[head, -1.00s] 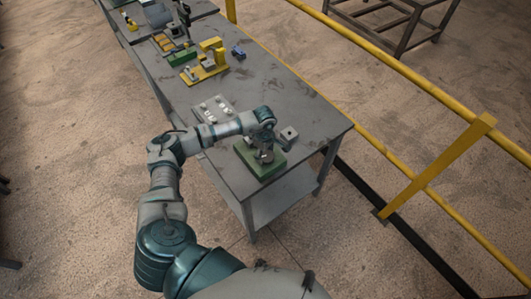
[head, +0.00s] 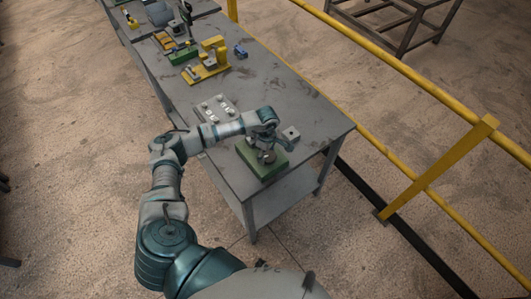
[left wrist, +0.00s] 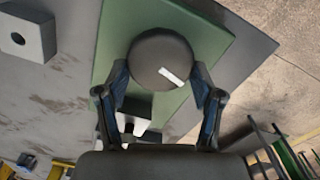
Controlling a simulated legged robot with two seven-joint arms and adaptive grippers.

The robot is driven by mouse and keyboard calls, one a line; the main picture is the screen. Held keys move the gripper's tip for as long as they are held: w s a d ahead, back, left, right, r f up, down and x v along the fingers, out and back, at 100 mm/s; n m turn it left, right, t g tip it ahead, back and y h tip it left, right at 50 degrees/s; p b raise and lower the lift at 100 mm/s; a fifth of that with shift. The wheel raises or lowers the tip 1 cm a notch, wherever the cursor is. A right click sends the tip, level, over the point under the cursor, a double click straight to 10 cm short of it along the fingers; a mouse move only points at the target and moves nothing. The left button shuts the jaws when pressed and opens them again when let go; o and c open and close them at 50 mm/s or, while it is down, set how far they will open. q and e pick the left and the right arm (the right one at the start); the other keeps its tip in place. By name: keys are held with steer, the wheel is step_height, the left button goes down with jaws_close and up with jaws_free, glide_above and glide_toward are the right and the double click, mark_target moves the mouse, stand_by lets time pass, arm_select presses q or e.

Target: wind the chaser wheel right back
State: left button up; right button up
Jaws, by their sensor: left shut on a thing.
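The chaser wheel is a dark round knob (left wrist: 165,62) with a white mark on its face, seen in the left wrist view. It stands over a green base (head: 262,168) near the front end of the grey table. My left gripper (head: 266,152) is over the base, and its two fingers (left wrist: 160,95) are shut on the wheel from both sides. The white mark lies slanted, right of and below the face's middle. In the head view the gripper hides much of the wheel. My right gripper is in neither view.
A small grey block with a hole (head: 290,134) stands beside the green base. A light plate with several silver parts (head: 215,108) lies farther back. A yellow fixture (head: 207,66) and a small blue item (head: 240,52) are beyond. A yellow rail (head: 400,75) runs along the right.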

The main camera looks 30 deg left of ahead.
arm_select(q)
steer(key=shift+d+n, duration=0.3)
steer(key=shift+n+b, duration=0.35)
steer(key=shift+n, duration=0.35)
steer(key=n+b, duration=0.1)
steer(key=n, duration=0.3)
steer(key=shift+d+r, duration=0.1)
steer(key=n, duration=0.4)
steer(key=shift+r, duration=0.1)
steer(key=n, duration=0.4)
steer(key=shift+d+n+b, duration=0.1)
steer(key=shift+n+b, duration=0.2)
steer(key=shift+b, duration=0.1)
steer(key=n, duration=0.3)
steer(key=shift+r, duration=0.1)
steer(key=shift+n, duration=1.3)
